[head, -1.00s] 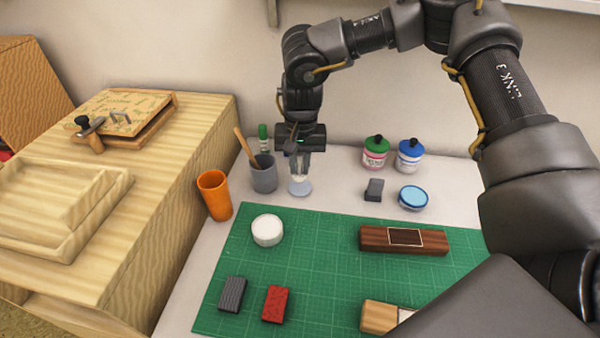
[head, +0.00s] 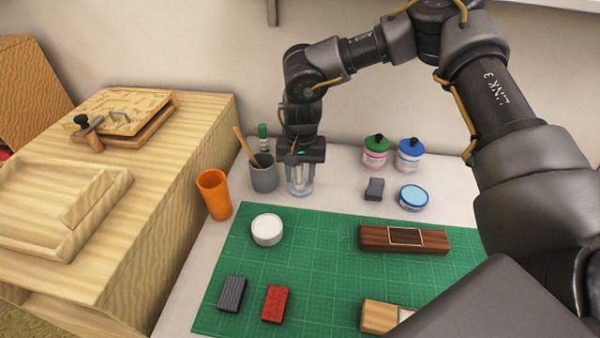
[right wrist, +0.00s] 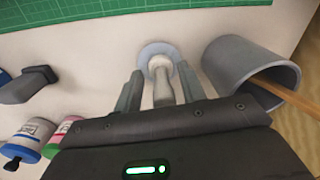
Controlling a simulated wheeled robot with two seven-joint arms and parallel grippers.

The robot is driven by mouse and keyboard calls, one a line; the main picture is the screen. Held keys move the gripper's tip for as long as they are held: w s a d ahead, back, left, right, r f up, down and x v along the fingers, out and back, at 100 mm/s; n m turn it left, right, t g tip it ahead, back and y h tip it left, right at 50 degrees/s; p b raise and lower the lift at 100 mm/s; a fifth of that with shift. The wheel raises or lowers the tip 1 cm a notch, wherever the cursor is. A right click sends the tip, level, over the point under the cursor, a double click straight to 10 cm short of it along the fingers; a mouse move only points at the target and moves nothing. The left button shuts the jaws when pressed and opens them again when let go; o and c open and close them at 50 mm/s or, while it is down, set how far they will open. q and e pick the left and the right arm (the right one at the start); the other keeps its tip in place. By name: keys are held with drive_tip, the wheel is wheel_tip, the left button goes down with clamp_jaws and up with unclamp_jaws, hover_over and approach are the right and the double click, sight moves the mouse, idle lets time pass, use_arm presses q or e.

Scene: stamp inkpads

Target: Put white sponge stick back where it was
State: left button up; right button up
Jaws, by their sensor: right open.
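The white sponge stick (right wrist: 162,82) stands upright on the pale table, with a round blue-grey base (right wrist: 158,52) at its lower end. In the head view it is mostly hidden between the fingers of my right gripper (head: 300,188). That gripper points down and is open. In the right wrist view its two fingers (right wrist: 158,80) are on either side of the stick, with gaps showing between fingers and stick. My left gripper is out of view.
A grey cup (head: 264,178) with a wooden-handled tool stands close left of the gripper; an orange cup (head: 214,195) is further left. A grey block (head: 374,189), blue-lidded tub (head: 413,197) and two jars stand right. The green mat (head: 320,265) lies in front.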

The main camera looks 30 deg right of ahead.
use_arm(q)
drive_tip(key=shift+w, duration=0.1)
use_arm(e)
drive_tip(key=shift+r, duration=0.25)
wheel_tip(320, 180, up, 6)
drive_tip(key=shift+r+p, duration=0.25)
drive_tip(key=shift+p, duration=0.05)
wheel_tip(320, 180, up, 4)
drive_tip(key=shift+d+r+p, duration=0.1)
drive_tip(key=shift+p, duration=0.3)
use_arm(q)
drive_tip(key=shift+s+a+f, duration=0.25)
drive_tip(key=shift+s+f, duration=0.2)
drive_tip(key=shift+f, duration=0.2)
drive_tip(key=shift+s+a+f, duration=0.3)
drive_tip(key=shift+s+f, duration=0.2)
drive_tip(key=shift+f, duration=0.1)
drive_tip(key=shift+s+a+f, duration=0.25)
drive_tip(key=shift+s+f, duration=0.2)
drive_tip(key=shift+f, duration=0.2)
use_arm(e)
drive_tip(key=shift+r, duration=0.55)
